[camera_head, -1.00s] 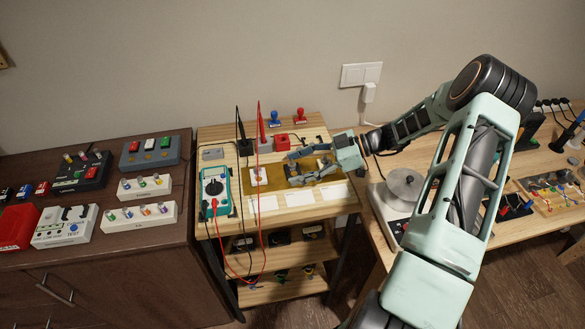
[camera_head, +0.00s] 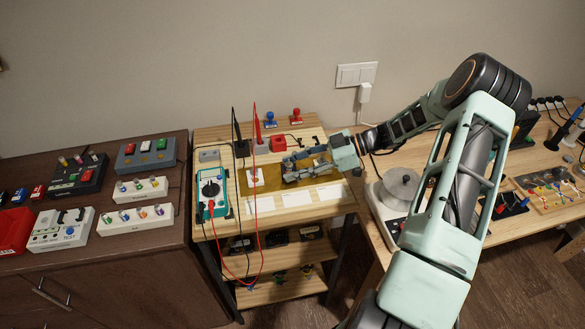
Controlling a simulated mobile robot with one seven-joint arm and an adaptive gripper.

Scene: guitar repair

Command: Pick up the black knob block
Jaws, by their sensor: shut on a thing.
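My gripper (camera_head: 288,168) reaches in from the right over the brown mat (camera_head: 262,191) on the small middle table. Its fingers are closed on a small dark block, which I take for the black knob block. The fingers hide most of the block, and I cannot tell whether it is clear of the mat. A white block (camera_head: 255,177) with a small red part stands on the mat just left of the fingers.
A teal multimeter (camera_head: 212,192) with red and black leads lies left of the mat. A red box (camera_head: 279,144) and stamps stand behind. White cards (camera_head: 297,198) lie in front. A dark cabinet (camera_head: 105,245) with several devices is at the left.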

